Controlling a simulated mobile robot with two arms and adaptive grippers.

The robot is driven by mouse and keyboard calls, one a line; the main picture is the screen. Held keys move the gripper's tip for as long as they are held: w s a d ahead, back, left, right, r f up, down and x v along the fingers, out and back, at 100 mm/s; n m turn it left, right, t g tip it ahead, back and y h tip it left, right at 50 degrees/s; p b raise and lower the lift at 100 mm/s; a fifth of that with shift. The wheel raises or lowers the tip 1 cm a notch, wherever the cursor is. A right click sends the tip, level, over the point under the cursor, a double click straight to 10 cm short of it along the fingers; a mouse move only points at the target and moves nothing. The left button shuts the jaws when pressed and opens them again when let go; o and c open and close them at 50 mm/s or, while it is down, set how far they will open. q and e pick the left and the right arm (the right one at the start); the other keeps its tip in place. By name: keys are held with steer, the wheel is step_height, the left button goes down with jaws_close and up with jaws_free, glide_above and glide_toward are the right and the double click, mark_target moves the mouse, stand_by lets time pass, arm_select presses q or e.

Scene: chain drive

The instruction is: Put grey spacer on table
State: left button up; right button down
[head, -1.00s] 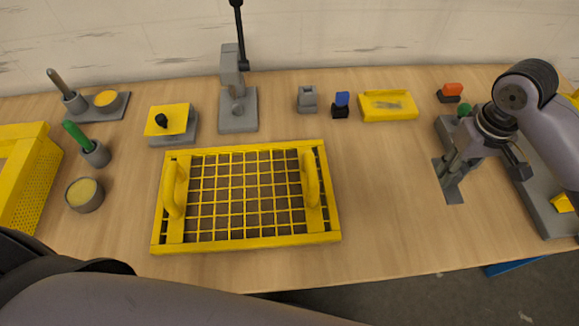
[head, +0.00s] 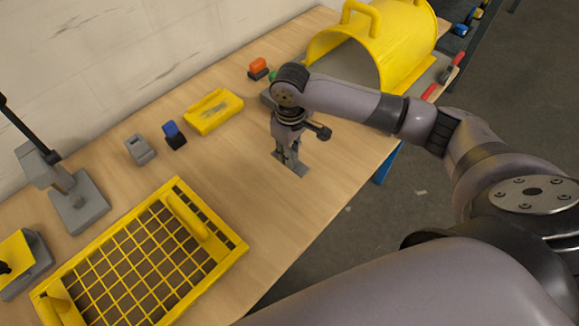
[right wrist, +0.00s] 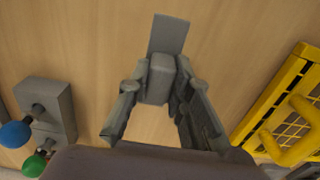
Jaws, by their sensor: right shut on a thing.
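The grey spacer (head: 298,170) shows as a flat grey piece at the tabletop, below my right gripper (head: 289,154), near the table's front right edge. In the right wrist view the spacer (right wrist: 169,34) reaches out past the fingertips. My right gripper (right wrist: 158,88) is shut on it, with a finger on each side. The gripper points down at the table (head: 235,215). The fingers hide part of the spacer, and I cannot tell whether it rests flat on the wood or hangs just above it. My left gripper is not in view.
A yellow grid tray (head: 215,258) lies at the lower left. A yellow block (head: 213,111), a blue-topped piece (head: 174,135) and an orange-topped piece (head: 258,67) stand behind. A large yellow curved housing (head: 405,45) is beyond my right arm. Bare wood surrounds the gripper.

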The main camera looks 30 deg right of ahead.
steer(key=shift+f, duration=3.5)
steer(key=shift+f, duration=0.1)
steer(key=c, duration=1.4)
jaws_free()
steer(key=shift+c, duration=0.2)
step_height(320, 180, up, 12)
steer(key=shift+r, duration=0.15)
